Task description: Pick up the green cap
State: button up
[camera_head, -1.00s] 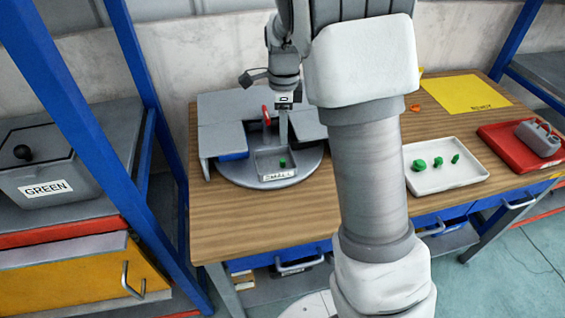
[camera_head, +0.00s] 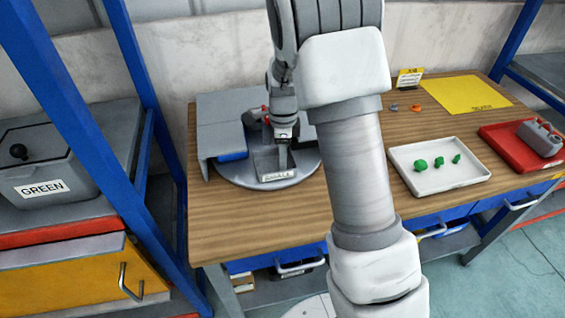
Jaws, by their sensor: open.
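A small grey tray with a label reading SMALL (camera_head: 279,175) sits on a round grey turntable (camera_head: 235,176) on the wooden table. My gripper (camera_head: 283,164) reaches down over this tray, its fingers low inside or just above it. The small green part in the tray is hidden behind my gripper now, so I cannot see whether the fingers touch it. My gripper is open. Three other green parts lie in a white tray to the right: a larger one (camera_head: 421,164), a middle one (camera_head: 440,161) and a small one (camera_head: 456,159).
Grey raised panels (camera_head: 220,115) stand around the turntable's back and left, with a red part (camera_head: 265,112) close behind my gripper. A red tray (camera_head: 500,137) holds a grey canister. A bin labelled GREEN (camera_head: 45,180) stands on the left shelf. The table's front left is clear.

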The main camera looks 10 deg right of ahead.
grip_shut()
dwell(0.3)
